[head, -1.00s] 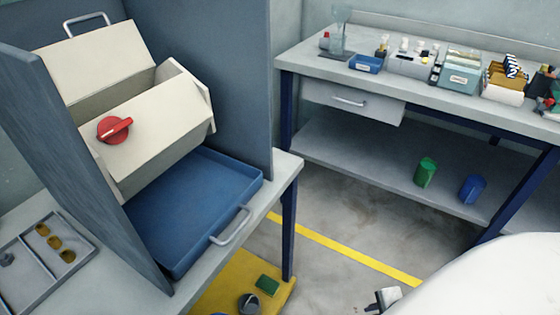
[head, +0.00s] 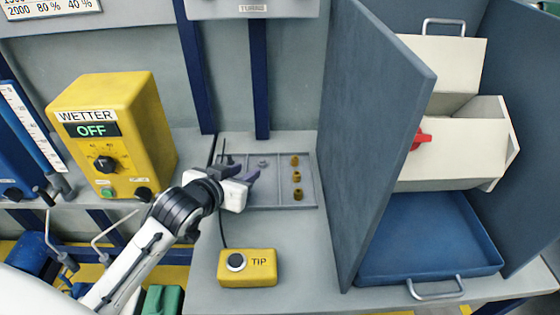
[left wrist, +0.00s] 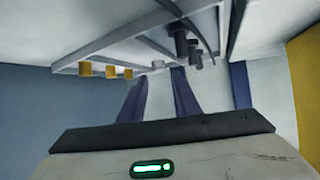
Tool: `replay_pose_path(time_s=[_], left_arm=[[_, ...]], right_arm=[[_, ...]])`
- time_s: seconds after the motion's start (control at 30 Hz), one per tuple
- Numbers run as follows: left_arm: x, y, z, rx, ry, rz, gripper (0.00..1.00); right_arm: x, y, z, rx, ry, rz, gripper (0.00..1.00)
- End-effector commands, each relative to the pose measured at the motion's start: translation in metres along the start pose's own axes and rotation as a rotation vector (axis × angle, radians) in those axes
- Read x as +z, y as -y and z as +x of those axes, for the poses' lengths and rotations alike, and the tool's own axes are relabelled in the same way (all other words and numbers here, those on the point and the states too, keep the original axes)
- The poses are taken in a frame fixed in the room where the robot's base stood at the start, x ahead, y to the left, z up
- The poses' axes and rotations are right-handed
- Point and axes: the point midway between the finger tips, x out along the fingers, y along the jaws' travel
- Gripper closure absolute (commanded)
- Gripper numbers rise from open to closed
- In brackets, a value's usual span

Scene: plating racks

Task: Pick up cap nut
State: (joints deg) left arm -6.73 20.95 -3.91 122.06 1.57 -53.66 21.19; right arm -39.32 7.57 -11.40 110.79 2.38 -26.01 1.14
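A shallow grey divided tray (head: 308,205) lies on the bench. Several small brass-coloured pieces (head: 297,177) stand in a row in its right compartment. A small silver-grey piece (head: 262,164) lies in the middle part. I cannot tell for sure which is the cap nut. My left gripper (head: 243,168) is over the tray's left part, fingers apart and empty. In the left wrist view its two dark fingers (left wrist: 158,95) point toward the tray, with the brass pieces (left wrist: 110,71) at left, the grey piece (left wrist: 157,64) just past the fingertips, and dark pieces (left wrist: 181,42) beyond. My right gripper is not visible.
A yellow TIP box (head: 250,268) sits in front of the tray. A yellow WETTER box (head: 120,135) reading OFF stands left. A tall blue-grey panel (head: 375,130) rises right of the tray, beside a blue bin (head: 430,240) and cream tumbler (head: 455,150).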

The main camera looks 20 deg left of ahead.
Motion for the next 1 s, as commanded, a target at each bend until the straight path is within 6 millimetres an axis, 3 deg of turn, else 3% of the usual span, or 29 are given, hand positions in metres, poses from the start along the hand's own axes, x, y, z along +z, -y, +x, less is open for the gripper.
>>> replay_pose_path(time_s=[0.1,0.37,0.63,0.97,1.0], left_arm=[[0.0,-0.001,0.02,0.001,-0.001,-0.003,0.7],[-0.003,-0.001,0.043,0.001,-0.001,-0.004,0.7],[-0.009,-0.004,0.081,0.001,0.0,-0.005,0.7],[-0.01,-0.004,0.089,0.002,-0.001,-0.006,0.7],[-0.01,-0.004,0.089,0.002,-0.001,-0.006,0.73]], right_arm=[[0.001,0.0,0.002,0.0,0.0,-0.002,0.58],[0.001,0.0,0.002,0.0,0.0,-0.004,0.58],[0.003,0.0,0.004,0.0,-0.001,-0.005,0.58],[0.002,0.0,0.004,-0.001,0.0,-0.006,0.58],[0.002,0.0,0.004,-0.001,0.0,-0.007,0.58]])
